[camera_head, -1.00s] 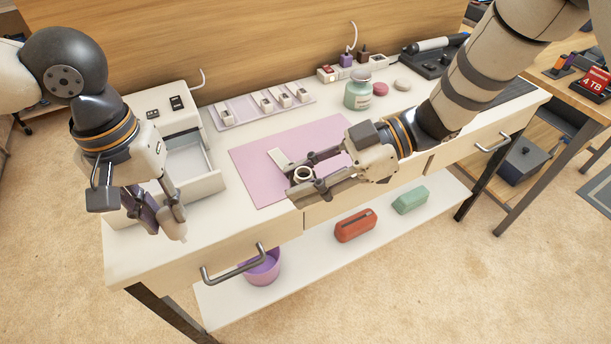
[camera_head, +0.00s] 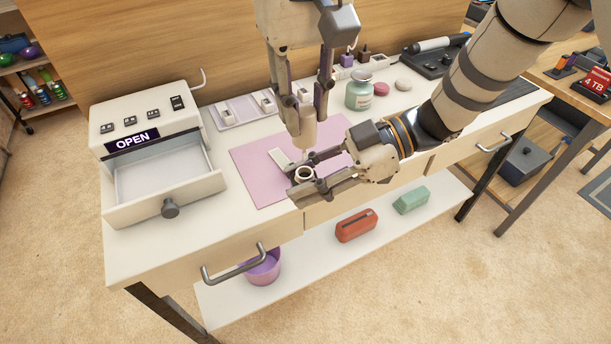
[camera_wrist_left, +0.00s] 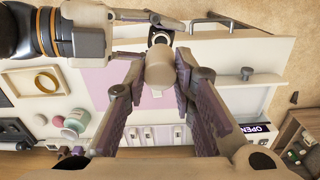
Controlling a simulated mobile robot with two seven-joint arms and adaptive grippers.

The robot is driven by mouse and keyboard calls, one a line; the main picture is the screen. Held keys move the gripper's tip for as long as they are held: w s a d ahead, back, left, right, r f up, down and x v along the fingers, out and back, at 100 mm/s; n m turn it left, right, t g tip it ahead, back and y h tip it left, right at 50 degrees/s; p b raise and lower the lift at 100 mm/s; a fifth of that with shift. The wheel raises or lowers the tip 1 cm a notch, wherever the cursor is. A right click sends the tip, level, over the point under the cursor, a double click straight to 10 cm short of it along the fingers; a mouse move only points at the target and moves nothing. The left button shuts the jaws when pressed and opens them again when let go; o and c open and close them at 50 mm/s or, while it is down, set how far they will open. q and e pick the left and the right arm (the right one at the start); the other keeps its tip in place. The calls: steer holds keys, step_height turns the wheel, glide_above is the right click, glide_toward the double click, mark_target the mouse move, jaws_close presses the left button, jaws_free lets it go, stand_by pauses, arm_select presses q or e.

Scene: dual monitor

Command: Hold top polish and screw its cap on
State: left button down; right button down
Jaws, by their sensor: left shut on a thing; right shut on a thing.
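A beige, rounded cylindrical cap (camera_head: 302,138) is held upright between the fingers of my left gripper (camera_head: 306,118), above the pink mat (camera_head: 262,180). It also shows between the fingers in the left wrist view (camera_wrist_left: 159,70). My right gripper (camera_head: 296,181) is shut around the top polish bottle (camera_head: 304,174), whose pale round neck faces up. In the left wrist view the bottle's dark opening (camera_wrist_left: 160,38) shows just past the cap's end, and a gap seems to separate them. The bottle's lower body is mostly hidden by my right fingers.
A box with an open drawer (camera_head: 160,186) and an OPEN sign stands at left. A white bar (camera_head: 279,157) lies on the mat. A tray of pale pieces (camera_head: 230,114) and a green jar (camera_head: 358,93) stand behind.

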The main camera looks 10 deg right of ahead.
mark_target(305, 152)
arm_select(q)
steer(key=shift+f, duration=0.1)
steer(key=shift+f, duration=1.95)
steer(key=shift+f, duration=0.85)
steer(key=shift+f, duration=0.55)
